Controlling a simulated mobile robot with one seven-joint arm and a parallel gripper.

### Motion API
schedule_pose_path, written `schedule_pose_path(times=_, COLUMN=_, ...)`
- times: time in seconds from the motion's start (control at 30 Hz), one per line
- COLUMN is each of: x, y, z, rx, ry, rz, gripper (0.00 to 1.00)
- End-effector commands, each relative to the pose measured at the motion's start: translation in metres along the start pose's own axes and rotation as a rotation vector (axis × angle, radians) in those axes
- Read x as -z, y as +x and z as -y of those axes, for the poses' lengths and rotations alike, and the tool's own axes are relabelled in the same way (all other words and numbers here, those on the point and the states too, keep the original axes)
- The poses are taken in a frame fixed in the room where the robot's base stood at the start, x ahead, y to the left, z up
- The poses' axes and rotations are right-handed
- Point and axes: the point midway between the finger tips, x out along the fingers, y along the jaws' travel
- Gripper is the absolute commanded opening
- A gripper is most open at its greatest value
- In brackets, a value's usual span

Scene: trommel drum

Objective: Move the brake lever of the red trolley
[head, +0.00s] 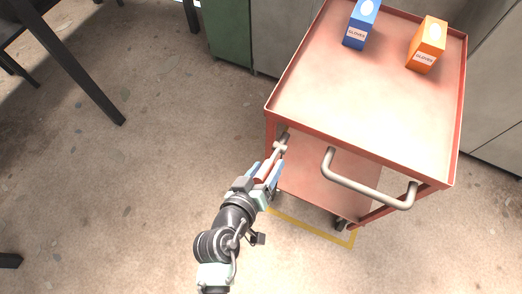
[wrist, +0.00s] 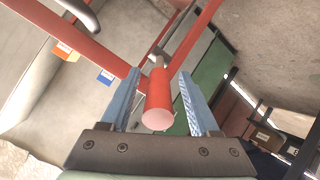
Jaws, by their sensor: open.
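The red trolley (head: 370,100) stands at the right of the head view, with a grey push handle (head: 365,190) on its near side. The brake lever (head: 281,146) is at its near left corner, a grey rod ending in a red grip. In the wrist view the red grip (wrist: 158,100) points toward the camera, between my fingers. My gripper (head: 269,166) is open, with one blue finger on each side of the grip. I cannot tell whether either finger touches it. In the head view the fingers partly hide the grip.
A blue gloves box (head: 361,24) and an orange gloves box (head: 427,45) stand on the trolley's top. Grey and green cabinets (head: 229,35) are behind it. Yellow tape (head: 310,229) marks the floor under the trolley. The floor to the left is mostly clear, with dark table legs (head: 75,65) beyond.

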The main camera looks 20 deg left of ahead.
Motion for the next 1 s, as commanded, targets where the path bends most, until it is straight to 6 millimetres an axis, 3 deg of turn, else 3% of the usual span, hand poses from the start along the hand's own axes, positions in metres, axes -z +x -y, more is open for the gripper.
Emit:
schedule_pose_path(times=0.27, x=-0.001, y=-0.014, z=0.0, rx=0.001, ry=0.0, rz=0.001, gripper=0.62)
schedule_pose_path(times=0.7, x=-0.002, y=-0.1, z=0.001, rx=0.002, ry=0.001, rz=0.003, gripper=0.62)
schedule_pose_path(times=1.0, x=-0.001, y=-0.128, z=0.0, rx=0.0, ry=0.001, rz=0.001, gripper=0.62)
